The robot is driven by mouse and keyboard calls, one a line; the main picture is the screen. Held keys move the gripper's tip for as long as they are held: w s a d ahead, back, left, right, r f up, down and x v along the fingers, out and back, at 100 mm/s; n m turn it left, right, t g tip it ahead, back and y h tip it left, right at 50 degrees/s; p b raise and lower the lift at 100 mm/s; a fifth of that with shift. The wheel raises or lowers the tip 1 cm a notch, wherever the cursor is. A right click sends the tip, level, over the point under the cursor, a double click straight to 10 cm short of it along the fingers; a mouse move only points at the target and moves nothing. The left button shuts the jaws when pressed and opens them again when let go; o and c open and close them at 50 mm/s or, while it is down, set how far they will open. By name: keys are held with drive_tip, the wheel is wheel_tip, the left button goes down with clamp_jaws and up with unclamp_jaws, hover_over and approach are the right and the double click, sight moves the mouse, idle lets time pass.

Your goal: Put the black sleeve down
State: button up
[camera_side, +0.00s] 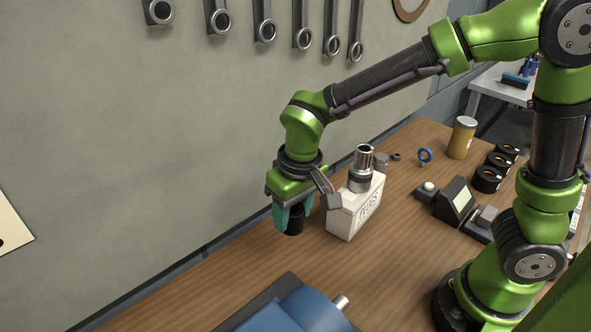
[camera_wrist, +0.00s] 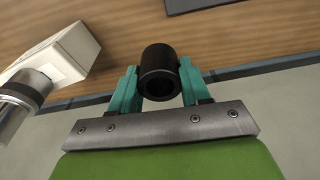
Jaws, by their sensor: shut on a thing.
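The black sleeve (camera_wrist: 158,66) is a short dark hollow cylinder, seen in the wrist view between the two teal fingers. My gripper (camera_wrist: 158,88) is shut on it, one finger on each side. In the side view my gripper (camera_side: 292,215) points down near the back of the wooden bench, left of the white box. The sleeve (camera_side: 295,222) shows there as a dark shape low between the fingers. I cannot tell whether its lower end touches the bench.
The white box (camera_side: 352,212) stands close on the right, with a metal stepped part (camera_side: 361,165) on it. A blue casing (camera_side: 305,312) with a metal shaft lies at the front on a dark plate (camera_side: 262,303). The wall is close behind. Bench (camera_side: 205,290) to the left is bare.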

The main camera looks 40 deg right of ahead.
drive_tip(key=shift+m, duration=0.3)
drive_tip(key=s+d+f, duration=0.2)
drive_tip(key=s, duration=0.1)
drive_tip(key=s+d+f, duration=0.2)
drive_tip(key=s+d, duration=0.1)
drive_tip(key=s, duration=0.1)
drive_tip(key=s+d+f, duration=0.2)
drive_tip(key=s+d, duration=0.1)
drive_tip(key=s, duration=0.1)
drive_tip(key=shift+s+f, duration=0.25)
drive_tip(key=shift+f, duration=0.05)
drive_tip(key=w+a, duration=0.1)
drive_tip(key=w, duration=0.4)
drive_tip(key=w+a+f, duration=0.1)
drive_tip(key=w+a, duration=0.1)
drive_tip(key=w, duration=0.3)
drive_tip(key=w+a, duration=0.2)
drive_tip(key=w, duration=0.2)
drive_tip(key=shift+w+f, duration=0.25)
drive_tip(key=shift+w, duration=0.15)
drive_tip(key=shift+w+a+f, duration=0.1)
drive_tip(key=shift+w+f, duration=0.05)
drive_tip(key=shift+f, duration=0.75)
drive_tip(key=shift+w+f, duration=0.1)
drive_tip(key=shift+f, duration=0.75)
drive_tip(key=shift+f, duration=0.15)
drive_tip(key=o, duration=1.2)
